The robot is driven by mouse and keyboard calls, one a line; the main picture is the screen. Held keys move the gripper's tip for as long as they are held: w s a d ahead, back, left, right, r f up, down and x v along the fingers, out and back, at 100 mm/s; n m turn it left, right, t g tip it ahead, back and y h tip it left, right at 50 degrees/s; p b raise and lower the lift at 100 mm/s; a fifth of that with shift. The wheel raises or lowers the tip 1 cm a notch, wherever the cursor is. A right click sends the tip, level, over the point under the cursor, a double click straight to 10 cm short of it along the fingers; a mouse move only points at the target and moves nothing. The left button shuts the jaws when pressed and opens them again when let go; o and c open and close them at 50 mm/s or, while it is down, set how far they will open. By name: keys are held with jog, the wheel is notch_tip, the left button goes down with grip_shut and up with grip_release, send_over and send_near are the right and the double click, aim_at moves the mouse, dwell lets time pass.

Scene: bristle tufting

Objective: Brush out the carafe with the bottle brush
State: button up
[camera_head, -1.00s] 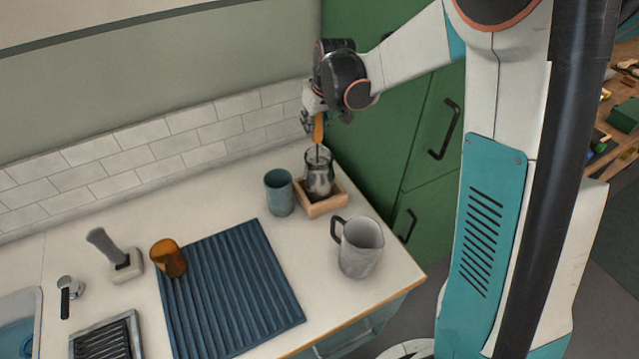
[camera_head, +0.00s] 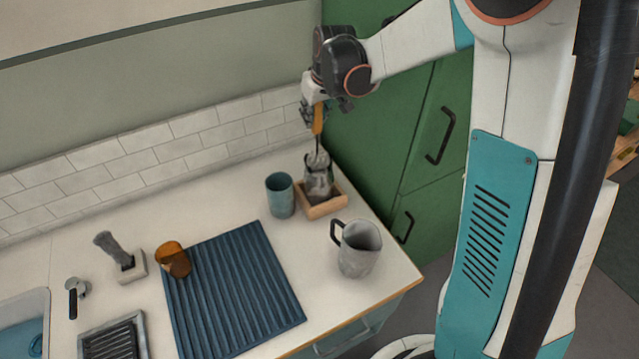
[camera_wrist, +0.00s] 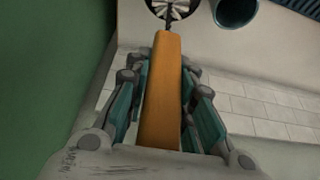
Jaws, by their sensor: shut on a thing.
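The carafe (camera_head: 317,180) is clear glass and stands upright in a small wooden tray (camera_head: 335,204) near the back right of the counter. My gripper (camera_head: 316,113) is above it, shut on the orange handle of the bottle brush (camera_wrist: 161,100). The brush hangs about upright, its thin dark stem pointing down to the carafe's mouth. In the wrist view, the pale bristle head (camera_wrist: 172,8) shows at the top edge, with a dark round rim around it. Whether the bristles touch the glass, and how deep they sit, I cannot tell.
A teal cup (camera_head: 280,195) stands close left of the tray. A grey pitcher (camera_head: 356,250) stands in front, near the counter's right edge. A blue ribbed mat (camera_head: 233,290), an amber cup (camera_head: 173,259) and a grey brush in a holder (camera_head: 124,261) lie further left. Green cabinets rise at right.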

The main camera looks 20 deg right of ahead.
aim_at(315, 129)
jog(key=shift+f+b, duration=1.85)
jog(key=shift+f, duration=0.6)
jog(key=shift+s, duration=0.1)
jog(key=shift+s+r, duration=0.15)
jog(key=shift+s, duration=0.15)
jog(key=shift+r+p, duration=6.25)
jog(key=shift+r, duration=3.2)
jog(key=shift+f, duration=0.1)
